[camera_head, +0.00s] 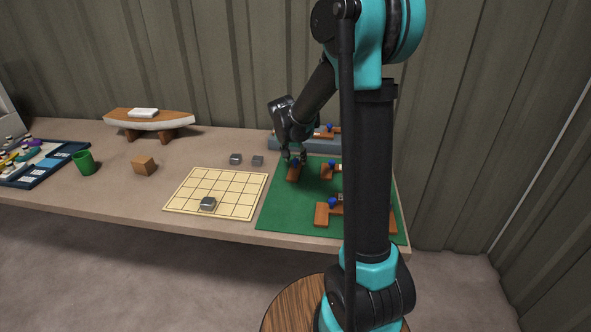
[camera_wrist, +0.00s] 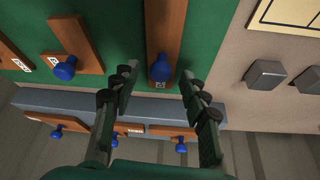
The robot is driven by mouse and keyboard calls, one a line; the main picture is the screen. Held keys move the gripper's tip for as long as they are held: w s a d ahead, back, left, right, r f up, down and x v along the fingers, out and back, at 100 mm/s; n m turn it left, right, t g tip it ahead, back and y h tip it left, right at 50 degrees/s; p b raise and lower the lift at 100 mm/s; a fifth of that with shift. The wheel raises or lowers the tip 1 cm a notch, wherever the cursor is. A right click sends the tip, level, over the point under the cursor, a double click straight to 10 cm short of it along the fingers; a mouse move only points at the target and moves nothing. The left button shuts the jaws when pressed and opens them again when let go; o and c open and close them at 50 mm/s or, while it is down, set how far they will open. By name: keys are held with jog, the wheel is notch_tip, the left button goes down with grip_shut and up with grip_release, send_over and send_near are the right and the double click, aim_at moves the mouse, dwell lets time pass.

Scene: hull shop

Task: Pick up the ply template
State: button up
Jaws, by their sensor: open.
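Several brown wooden pieces with blue knobs lie on the green mat (camera_head: 278,213); I cannot tell by name which is the ply template. One long brown piece (camera_head: 293,173) lies under my gripper (camera_head: 291,156). In the wrist view this brown piece (camera_wrist: 165,25) has its blue knob (camera_wrist: 161,70) between the two fingertips of my gripper (camera_wrist: 159,80). The fingers are open and stand apart on either side of the knob. Whether they are at knob height is unclear.
Other knobbed pieces (camera_wrist: 75,40) lie close by on the mat. A grey-blue rack (camera_wrist: 90,103) with several more borders it. Grey metal blocks (camera_wrist: 265,75) and a gridded yellow board (camera_head: 185,207) are beside the mat. A model boat (camera_head: 150,122) stands farther left.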

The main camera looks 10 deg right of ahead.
jog(key=shift+x, duration=1.1)
jog(key=shift+c, duration=0.6)
grip_shut()
jog(key=shift+r, duration=0.1)
